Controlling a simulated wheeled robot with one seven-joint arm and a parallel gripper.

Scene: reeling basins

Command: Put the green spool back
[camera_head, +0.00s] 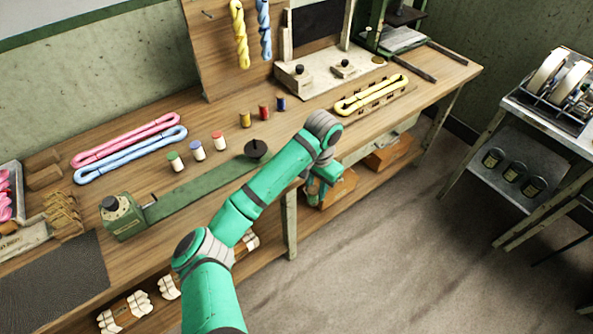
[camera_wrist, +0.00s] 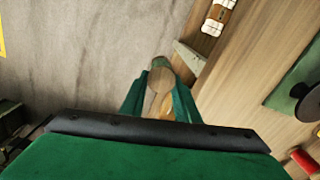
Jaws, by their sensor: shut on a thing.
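My gripper (camera_wrist: 160,84) is shut on a small spool with a round tan wooden end and a green band (camera_wrist: 160,62), which I take to be the green spool. In the head view my gripper (camera_head: 321,190) hangs off the bench's front edge, over the floor side; the spool cannot be made out there. On the bench stand a yellow spool (camera_head: 245,119), a red spool (camera_head: 264,112) and a blue spool (camera_head: 281,103) in a row. A separate white spool with a green top (camera_head: 175,161) stands further left.
A green winding device (camera_head: 123,216) with a long arm and dark knob (camera_head: 256,149) lies along the bench front. A yellow skein (camera_head: 371,95) lies to the right. Wooden boxes (camera_head: 388,152) are on the lower shelf. A metal cart (camera_head: 540,110) stands at the right, with open floor between.

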